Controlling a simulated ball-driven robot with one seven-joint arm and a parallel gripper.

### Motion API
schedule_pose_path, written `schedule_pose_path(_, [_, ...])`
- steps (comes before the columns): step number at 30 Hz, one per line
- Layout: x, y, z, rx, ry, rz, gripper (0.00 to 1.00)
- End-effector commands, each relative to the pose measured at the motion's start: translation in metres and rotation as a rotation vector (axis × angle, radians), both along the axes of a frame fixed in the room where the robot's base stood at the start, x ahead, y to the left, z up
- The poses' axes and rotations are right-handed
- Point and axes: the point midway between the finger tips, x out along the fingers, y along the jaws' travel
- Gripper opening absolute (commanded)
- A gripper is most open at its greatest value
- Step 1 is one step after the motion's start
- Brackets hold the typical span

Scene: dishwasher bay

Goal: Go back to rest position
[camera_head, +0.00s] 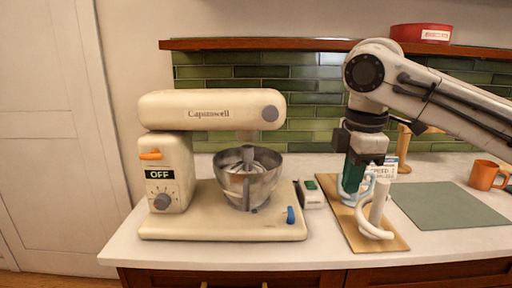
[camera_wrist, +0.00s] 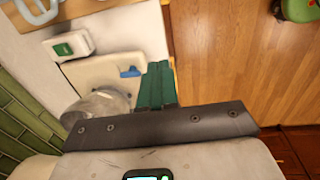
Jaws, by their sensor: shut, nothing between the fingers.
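My gripper (camera_head: 351,182) hangs from the arm on the right side of the head view, pointing down above the wooden board (camera_head: 390,243). Its green fingers are together with nothing between them. In the wrist view the green fingers (camera_wrist: 158,68) also show closed and empty. Behind the fingers, the wrist view shows the mixer base and the floor. The fingertips partly overlap a pale blue attachment (camera_head: 350,196) in the head view; I cannot tell whether they touch it.
A cream stand mixer (camera_head: 212,105), labelled OFF, with a steel bowl (camera_head: 248,180) stands left. A small white box with a green button (camera_head: 310,194) sits beside it. A white hook attachment (camera_head: 375,215), green mat (camera_head: 445,205) and orange mug (camera_head: 485,175) are right. A shelf (camera_head: 300,44) runs above.

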Motion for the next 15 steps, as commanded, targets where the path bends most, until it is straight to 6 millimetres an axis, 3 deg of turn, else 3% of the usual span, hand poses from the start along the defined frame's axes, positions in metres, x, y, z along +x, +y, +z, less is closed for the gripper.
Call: schedule_pose_path(15, [0.002,0.034,-0.023,0.104,-0.029,0.014,0.0])
